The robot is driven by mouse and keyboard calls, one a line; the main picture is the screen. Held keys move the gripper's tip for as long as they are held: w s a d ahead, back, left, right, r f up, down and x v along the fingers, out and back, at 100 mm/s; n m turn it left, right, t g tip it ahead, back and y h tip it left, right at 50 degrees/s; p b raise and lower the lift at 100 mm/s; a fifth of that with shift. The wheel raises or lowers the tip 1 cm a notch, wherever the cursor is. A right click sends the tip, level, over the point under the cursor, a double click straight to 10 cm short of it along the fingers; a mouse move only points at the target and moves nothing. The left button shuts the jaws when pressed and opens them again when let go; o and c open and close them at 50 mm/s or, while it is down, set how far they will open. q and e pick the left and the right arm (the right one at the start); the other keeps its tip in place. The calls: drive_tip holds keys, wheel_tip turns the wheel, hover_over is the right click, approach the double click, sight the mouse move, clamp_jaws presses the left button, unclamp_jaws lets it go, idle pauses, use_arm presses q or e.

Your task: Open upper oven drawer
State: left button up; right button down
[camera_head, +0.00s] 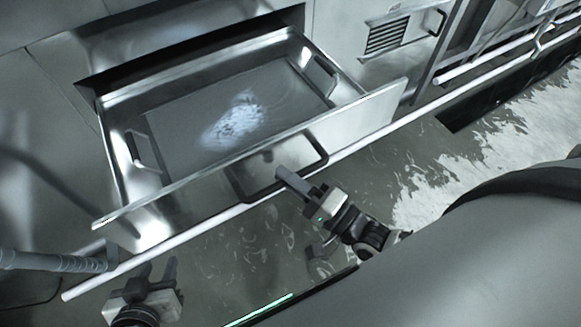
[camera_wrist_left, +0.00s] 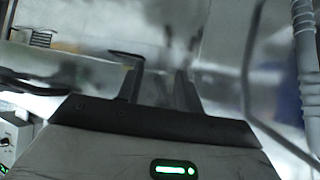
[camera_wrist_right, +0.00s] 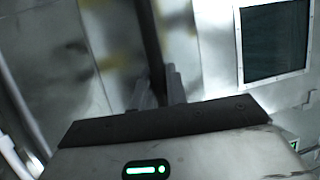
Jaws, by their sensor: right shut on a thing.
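The steel oven drawer (camera_head: 366,113) is pulled well out of the oven front in the head view. Inside it lies a shallow metal tray with two raised handles (camera_head: 318,72). A dark bar handle (camera_head: 323,151) sits on the drawer's front. My right gripper (camera_head: 287,176) is shut on this handle; the right wrist view shows the dark bar (camera_wrist_right: 150,38) running between its fingers (camera_wrist_right: 158,85). My left gripper (camera_head: 159,270) is open and empty, below and apart from the drawer's front left end. Its parted fingers (camera_wrist_left: 159,78) also show in the left wrist view.
A long pale rail (camera_head: 224,214) runs below the drawer. A grey ribbed hose (camera_head: 58,261) is at the lower left, near my left gripper. A vented panel with a handle (camera_head: 386,36) is at the upper right. Wet, stained floor (camera_head: 480,140) lies at the right.

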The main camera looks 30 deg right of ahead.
drive_tip(key=shift+s, duration=0.55)
drive_tip(key=c, duration=1.4)
unclamp_jaws()
drive_tip(key=shift+d, duration=0.1)
drive_tip(key=b+v, duration=0.2)
drive_tip(key=v, duration=1.4)
drive_tip(key=shift+w, duration=0.1)
